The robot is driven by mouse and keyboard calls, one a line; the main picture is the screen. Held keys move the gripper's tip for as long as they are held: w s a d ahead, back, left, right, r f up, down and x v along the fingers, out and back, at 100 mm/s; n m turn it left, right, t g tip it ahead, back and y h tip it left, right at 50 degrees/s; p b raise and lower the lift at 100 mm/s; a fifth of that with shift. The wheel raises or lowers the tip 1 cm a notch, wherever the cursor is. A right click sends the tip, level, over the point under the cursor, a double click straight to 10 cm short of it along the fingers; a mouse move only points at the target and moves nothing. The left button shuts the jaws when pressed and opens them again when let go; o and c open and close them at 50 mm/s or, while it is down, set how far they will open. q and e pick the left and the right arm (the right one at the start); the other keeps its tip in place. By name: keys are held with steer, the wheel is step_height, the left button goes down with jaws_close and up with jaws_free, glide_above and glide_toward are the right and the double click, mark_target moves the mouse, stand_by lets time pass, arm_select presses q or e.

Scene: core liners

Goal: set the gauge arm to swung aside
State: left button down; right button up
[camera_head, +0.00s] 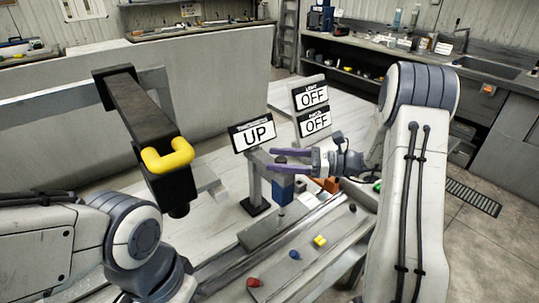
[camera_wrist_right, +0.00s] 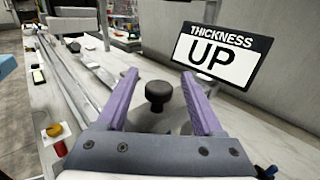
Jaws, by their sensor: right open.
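A grey gauge arm (camera_head: 262,157) sits on an upright post (camera_head: 255,185) with a black foot, below a sign (camera_head: 259,132) reading UP. The wrist view shows that sign (camera_wrist_right: 217,57) labelled THICKNESS. A round black knob (camera_wrist_right: 158,92) stands on the gauge, between and beyond the purple fingers of my right gripper (camera_wrist_right: 160,88). In the head view my right gripper (camera_head: 273,160) reaches left at the gauge arm, its fingers apart. Contact with the knob cannot be told. My left arm shows at lower left, its gripper out of view.
A black beam with a yellow handle (camera_head: 167,157) overhangs the bench at left. Red (camera_head: 253,282), blue (camera_head: 294,254) and yellow (camera_head: 320,240) pieces lie along the bench front. The white bench top behind the post is mostly clear.

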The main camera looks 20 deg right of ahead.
steer(key=shift+x, duration=1.35)
jaws_close()
stand_by(0.4)
